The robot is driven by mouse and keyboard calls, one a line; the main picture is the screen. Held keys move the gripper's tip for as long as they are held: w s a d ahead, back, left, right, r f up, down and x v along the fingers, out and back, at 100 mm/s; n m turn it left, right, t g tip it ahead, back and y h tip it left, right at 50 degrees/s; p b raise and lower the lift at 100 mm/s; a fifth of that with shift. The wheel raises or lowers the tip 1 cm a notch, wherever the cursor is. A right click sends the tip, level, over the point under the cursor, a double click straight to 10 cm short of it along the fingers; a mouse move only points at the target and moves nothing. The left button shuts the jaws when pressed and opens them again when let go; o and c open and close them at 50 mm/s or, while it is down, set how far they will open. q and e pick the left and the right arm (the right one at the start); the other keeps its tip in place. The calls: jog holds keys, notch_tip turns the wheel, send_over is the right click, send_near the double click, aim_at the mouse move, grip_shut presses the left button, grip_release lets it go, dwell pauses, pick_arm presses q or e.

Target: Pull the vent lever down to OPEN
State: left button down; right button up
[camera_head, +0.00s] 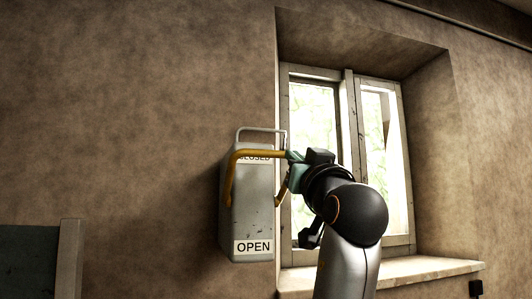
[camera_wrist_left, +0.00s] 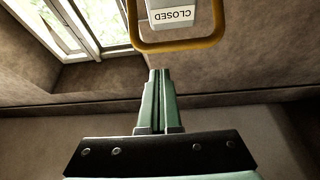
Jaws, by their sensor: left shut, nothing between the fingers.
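The vent lever (camera_head: 262,154) is a yellow U-shaped bar on a grey wall box (camera_head: 252,212). Its crossbar is up at the CLOSED label, partly covering it; the OPEN label (camera_head: 253,247) is at the bottom of the box. My left gripper (camera_head: 292,156) is at the right end of the crossbar in the head view; whether it touches cannot be told there. In the left wrist view the shut, empty fingers (camera_wrist_left: 160,73) point toward the yellow crossbar (camera_wrist_left: 180,46), with a small gap in the picture. My right gripper is out of view.
A grey wire hoop (camera_head: 262,130) stands at the top of the box. A recessed window (camera_head: 345,150) with a stone sill (camera_head: 410,271) is just right of the box. A wooden post (camera_head: 69,258) stands at the lower left.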

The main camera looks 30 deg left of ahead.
pick_arm(q)
jog(key=r, duration=0.1)
jog(key=s+r+n, duration=0.1)
jog(key=s+y, duration=0.1)
jog(key=shift+s+a+r+g, duration=0.1)
jog(key=shift+a+r+g, duration=0.2)
jog(key=shift+r+g, duration=0.1)
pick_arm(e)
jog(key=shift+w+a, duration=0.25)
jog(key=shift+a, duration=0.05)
pick_arm(q)
jog(key=p+x, duration=0.5)
jog(key=x, duration=0.5)
jog(key=f, duration=0.4)
jog(key=shift+s+d, duration=0.2)
jog(key=shift+d, duration=0.1)
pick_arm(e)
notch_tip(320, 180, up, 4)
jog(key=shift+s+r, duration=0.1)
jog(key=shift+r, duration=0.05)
pick_arm(q)
jog(key=shift+b, duration=0.3)
